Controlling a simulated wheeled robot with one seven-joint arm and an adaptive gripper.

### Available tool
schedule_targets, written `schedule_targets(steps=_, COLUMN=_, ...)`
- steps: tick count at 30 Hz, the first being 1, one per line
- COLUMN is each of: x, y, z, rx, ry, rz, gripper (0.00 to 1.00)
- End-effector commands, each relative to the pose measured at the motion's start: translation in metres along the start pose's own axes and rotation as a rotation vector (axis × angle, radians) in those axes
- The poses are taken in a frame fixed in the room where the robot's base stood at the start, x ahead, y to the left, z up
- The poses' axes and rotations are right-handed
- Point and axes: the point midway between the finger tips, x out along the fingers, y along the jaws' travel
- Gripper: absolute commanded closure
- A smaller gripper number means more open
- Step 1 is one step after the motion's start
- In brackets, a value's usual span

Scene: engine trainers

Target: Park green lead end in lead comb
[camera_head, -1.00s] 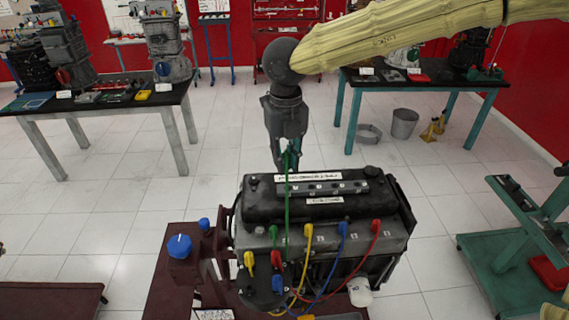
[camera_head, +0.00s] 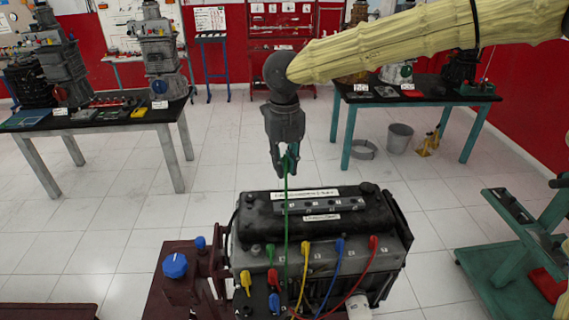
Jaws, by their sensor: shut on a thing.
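My gripper (camera_head: 287,165) is shut on the upper end of the green lead (camera_head: 286,225), above and behind the engine's dark top cover. The lead hangs nearly straight down in front of the cover towards the engine's front. A green boot (camera_head: 270,252) sits at the left of the front row; I cannot trace how the lead joins it. A grey strip with numbered marks (camera_head: 318,206) lies along the cover, between two white labels. It may be the lead comb, but I cannot tell. The gripped end is above this strip, apart from it.
Yellow (camera_head: 305,248), blue (camera_head: 340,244) and red (camera_head: 373,243) boots stand along the engine's front, their leads looping below. Yellow (camera_head: 246,283), red (camera_head: 273,279) and blue (camera_head: 274,302) ends cluster lower left. A blue knob (camera_head: 175,265) stands left. Tables stand behind.

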Motion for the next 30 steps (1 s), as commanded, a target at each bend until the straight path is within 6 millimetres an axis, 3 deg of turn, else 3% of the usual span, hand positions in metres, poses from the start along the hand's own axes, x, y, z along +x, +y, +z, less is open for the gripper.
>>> schedule_targets(steps=30, x=0.039, y=0.0, z=0.0, rx=0.0, ry=0.001, rz=-0.001, gripper=0.99)
